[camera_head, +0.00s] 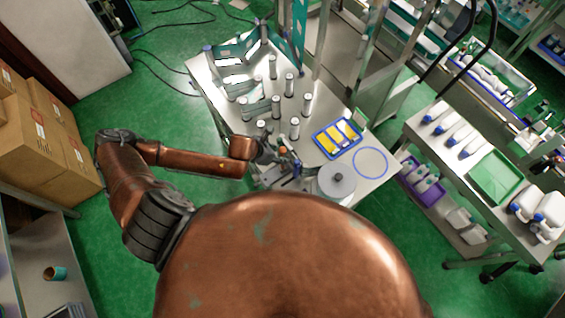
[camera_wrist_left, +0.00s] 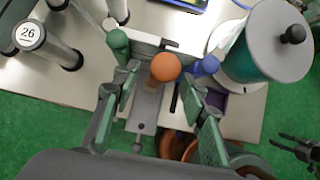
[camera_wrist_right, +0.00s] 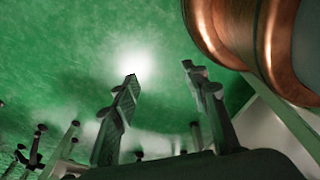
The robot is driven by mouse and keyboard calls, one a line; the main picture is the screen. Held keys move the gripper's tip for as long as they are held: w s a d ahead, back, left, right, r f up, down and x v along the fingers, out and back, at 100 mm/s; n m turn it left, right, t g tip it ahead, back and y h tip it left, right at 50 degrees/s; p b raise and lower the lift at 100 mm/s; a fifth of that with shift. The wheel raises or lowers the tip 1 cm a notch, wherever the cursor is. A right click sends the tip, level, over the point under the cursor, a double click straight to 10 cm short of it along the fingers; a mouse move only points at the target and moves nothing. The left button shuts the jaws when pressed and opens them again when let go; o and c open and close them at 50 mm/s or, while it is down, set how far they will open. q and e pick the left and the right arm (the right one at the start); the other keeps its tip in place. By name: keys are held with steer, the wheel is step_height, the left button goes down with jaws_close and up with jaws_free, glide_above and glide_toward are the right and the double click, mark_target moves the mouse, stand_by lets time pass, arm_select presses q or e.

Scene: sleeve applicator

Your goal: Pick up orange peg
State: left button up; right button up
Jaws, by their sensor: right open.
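The orange peg (camera_wrist_left: 165,67) shows its round top in the left wrist view, on a small grey fixture (camera_wrist_left: 146,105). A green peg (camera_wrist_left: 118,42) is to its left and a blue peg (camera_wrist_left: 205,66) to its right. My left gripper (camera_wrist_left: 160,78) is open, with its fingers on either side of the orange peg's line and no visible grip on it. In the head view the orange peg (camera_head: 283,150) is small beside my left gripper (camera_head: 267,156), at the table's near edge. My right gripper (camera_wrist_right: 160,74) is open and empty over green floor.
A lidded round container (camera_wrist_left: 262,48) stands close right of the pegs. The table (camera_head: 222,110) also holds several upright cylinders (camera_head: 289,84) and a blue tray (camera_head: 323,149) with yellow contents. A side cart (camera_head: 430,148) is at right.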

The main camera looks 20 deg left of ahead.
arm_select(q)
steer(key=x, duration=0.2)
steer(key=shift+w+d+f, duration=0.15)
steer(key=shift+w+f, duration=0.1)
steer(key=shift+w, duration=0.05)
steer(key=shift+s, duration=0.1)
steer(key=shift+c, duration=1)
steer(key=c, duration=0.3)
jaws_close()
arm_select(e)
steer(key=shift+w+a+r, duration=0.25)
steer(key=shift+w, duration=0.3)
steer(key=shift+d, duration=0.25)
